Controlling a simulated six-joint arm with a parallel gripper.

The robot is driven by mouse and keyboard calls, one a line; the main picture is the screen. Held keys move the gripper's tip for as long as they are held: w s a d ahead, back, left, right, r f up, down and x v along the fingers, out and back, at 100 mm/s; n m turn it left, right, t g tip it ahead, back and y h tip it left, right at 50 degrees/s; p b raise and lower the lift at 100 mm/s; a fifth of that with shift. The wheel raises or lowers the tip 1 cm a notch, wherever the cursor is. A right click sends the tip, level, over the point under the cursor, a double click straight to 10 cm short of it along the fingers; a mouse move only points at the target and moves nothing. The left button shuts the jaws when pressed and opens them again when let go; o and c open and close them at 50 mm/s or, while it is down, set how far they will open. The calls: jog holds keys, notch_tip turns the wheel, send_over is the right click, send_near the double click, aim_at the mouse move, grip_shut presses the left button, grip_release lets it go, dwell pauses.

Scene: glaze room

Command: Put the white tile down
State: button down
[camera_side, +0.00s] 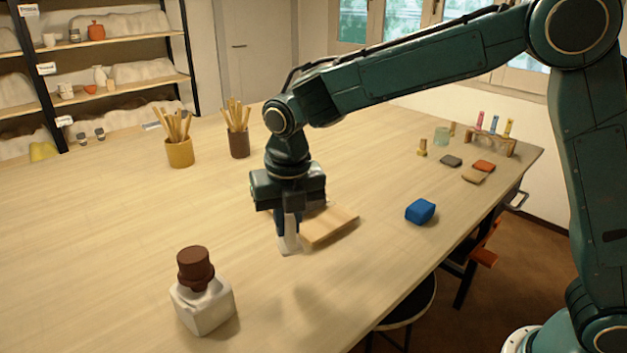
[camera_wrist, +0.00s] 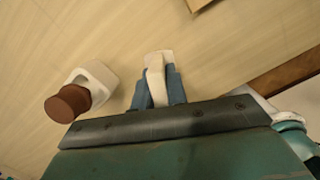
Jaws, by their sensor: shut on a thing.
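The white tile (camera_side: 289,244) is held upright, on edge, under my gripper (camera_side: 287,228) in the side view. My gripper points down over the table and its blue fingers are shut on the tile. In the wrist view the tile (camera_wrist: 156,68) shows between the two fingers (camera_wrist: 157,88) and sticks out past their tips. Its lower edge is close to the table top; I cannot tell whether it touches. The fingers hide part of the tile.
A wooden board (camera_side: 330,226) lies just right of the tile. A white block-shaped jar with a brown stopper (camera_side: 203,305) stands at the front left. A blue block (camera_side: 420,211) lies to the right. Brush pots (camera_side: 179,153) stand behind. The table (camera_side: 110,220) is clear at left.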

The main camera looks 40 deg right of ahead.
aim_at(290, 216)
jog(key=shift+f, duration=4.15)
jog(key=shift+f, duration=0.1)
jog(key=c, duration=1.4)
grip_release()
jog(key=r, duration=0.4)
jog(key=s+r, duration=0.1)
jog(key=r, duration=0.7)
jog(key=shift+s+a, duration=0.3)
jog(key=shift+a, duration=0.05)
jog(key=shift+r, duration=0.1)
